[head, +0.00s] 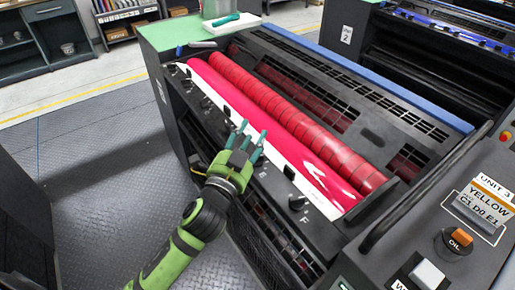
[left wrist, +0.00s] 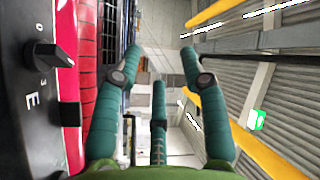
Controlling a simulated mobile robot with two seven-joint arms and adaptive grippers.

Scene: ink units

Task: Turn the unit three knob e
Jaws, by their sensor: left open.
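Knob E (left wrist: 52,55) is a black pointer knob on the dark panel at the left edge of the left wrist view. The letter E and the marks 0 and 3 show beside it. My left gripper (head: 246,140) is open, with its green fingers spread and empty, over the knob rail in the head view. Its fingers also show in the left wrist view (left wrist: 158,85), apart from the knob, which lies to their left. In the head view, my gripper partly covers the rail, and I cannot clearly make out knob E. Knob F (head: 297,202) stands nearer on the same rail.
Red rollers (head: 310,135) run behind the rail. The unit 3 console (head: 480,205) at right has a plate reading YELLOW, C1 D0 E1, and an orange OIL switch (head: 461,239). A dark bar handle (head: 410,190) stands beside it. Floor at left is clear.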

